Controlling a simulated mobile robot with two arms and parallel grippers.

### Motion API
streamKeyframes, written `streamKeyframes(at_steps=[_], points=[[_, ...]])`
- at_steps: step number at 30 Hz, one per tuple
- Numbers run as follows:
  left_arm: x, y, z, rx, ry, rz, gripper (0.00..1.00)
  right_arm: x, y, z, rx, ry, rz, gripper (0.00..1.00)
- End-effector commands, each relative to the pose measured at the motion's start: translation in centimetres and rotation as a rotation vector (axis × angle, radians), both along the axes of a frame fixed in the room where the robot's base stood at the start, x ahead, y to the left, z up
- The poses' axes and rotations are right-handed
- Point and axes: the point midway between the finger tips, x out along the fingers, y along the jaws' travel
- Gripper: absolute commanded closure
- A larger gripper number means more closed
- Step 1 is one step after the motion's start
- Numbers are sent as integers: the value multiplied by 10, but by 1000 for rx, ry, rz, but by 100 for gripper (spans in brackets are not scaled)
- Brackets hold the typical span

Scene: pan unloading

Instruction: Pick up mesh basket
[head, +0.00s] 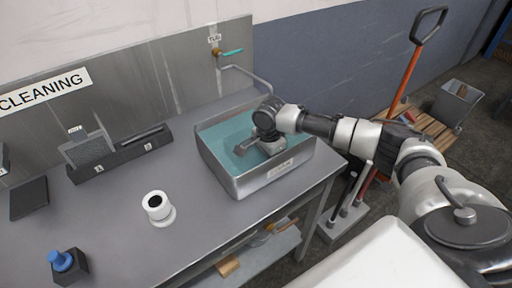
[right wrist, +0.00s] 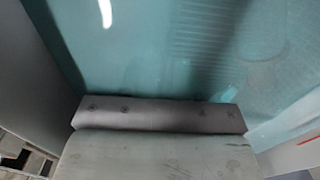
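A grey mesh basket-like piece (head: 88,150) with an upright handle and a small tag stands in the dark rack at the left back of the bench, in the head view. My right gripper (head: 252,152) is over the metal tank (head: 279,178) of teal water, low inside its rim and far to the right of that piece. The right wrist view shows the teal water (right wrist: 150,60) with faint ribbed lines in it; I cannot tell whether they are a submerged mesh or a reflection. Whether the right fingers are apart or together is unclear. My left gripper is out of view.
A white cup-like fitting (head: 158,208) stands mid-bench. A black block with a blue knob (head: 62,262) is at the front left, a dark flat pad (head: 29,198) behind it. A tap (head: 226,52) and spout are behind the tank.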

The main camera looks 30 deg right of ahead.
Motion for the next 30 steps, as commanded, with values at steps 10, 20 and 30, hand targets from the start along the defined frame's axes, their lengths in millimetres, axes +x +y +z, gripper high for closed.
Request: streamKeyframes(at_steps=[10, 20, 30], points=[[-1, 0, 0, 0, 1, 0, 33, 0, 0, 0, 0, 0, 1, 100], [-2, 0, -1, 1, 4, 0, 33, 0, 0, 2, 1, -2, 0, 100], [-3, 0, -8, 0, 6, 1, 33, 1, 0, 52, 2, -6, 1, 100]])
